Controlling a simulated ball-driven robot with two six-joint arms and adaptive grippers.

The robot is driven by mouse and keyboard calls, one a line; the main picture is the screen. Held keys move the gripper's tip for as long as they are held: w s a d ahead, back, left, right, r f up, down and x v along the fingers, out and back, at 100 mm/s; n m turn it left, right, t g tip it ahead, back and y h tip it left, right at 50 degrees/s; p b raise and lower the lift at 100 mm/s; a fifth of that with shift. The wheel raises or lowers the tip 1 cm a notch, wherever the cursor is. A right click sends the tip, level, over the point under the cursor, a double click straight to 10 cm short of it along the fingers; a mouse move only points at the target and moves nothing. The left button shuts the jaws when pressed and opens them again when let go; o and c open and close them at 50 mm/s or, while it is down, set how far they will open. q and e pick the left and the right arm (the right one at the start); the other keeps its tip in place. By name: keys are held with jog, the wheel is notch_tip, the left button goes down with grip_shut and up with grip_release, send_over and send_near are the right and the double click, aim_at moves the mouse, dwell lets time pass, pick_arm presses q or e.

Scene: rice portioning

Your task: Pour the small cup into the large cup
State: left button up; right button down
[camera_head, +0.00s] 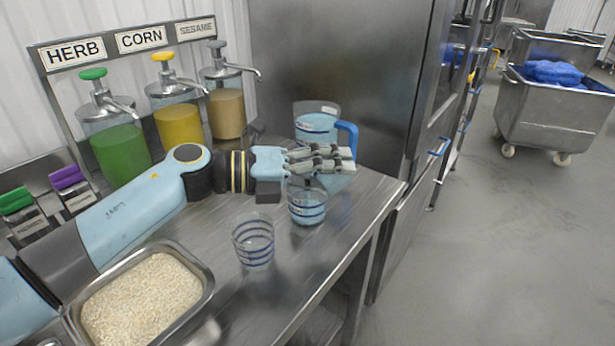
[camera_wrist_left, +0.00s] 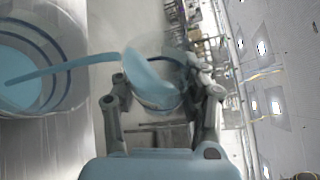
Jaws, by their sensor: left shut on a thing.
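My left gripper (camera_head: 345,160) is shut on a small clear cup (camera_wrist_left: 158,95), which shows between its fingers (camera_wrist_left: 165,105) in the left wrist view. The small cup is tilted, and light-blue liquid runs from its mouth in a thin stream (camera_wrist_left: 75,64). The stream falls into a larger clear cup with dark blue rings (camera_wrist_left: 75,50), which holds light-blue liquid. In the head view this large cup (camera_head: 307,212) stands upright on the counter just below the gripper. There the fingers mostly hide the small cup. My right gripper is not in view.
An empty ringed cup (camera_head: 253,243) stands nearer on the steel counter (camera_head: 320,250). A jug with a blue handle (camera_head: 349,133) stands behind the gripper. A rice tray (camera_head: 205,293) lies front left. Herb, corn and sesame dispensers (camera_head: 180,124) line the back. The counter's right edge is near.

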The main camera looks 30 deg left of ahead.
pick_arm(q)
jog(key=shift+a+r+n, duration=0.1)
jog(key=shift+r+n, duration=0.1)
jog(key=shift+n, duration=0.1)
dwell(0.4)
jog(key=shift+w+a+r+n+h, duration=0.25)
jog(key=shift+w+a+n+h, duration=0.15)
jog(key=shift+a+n, duration=0.25)
dwell(0.6)
jog(key=shift+r+n+t+h, duration=0.3)
jog(key=shift+r+n+t, duration=0.1)
jog(key=shift+n, duration=0.45)
dwell(0.4)
jog(key=shift+f, duration=0.1)
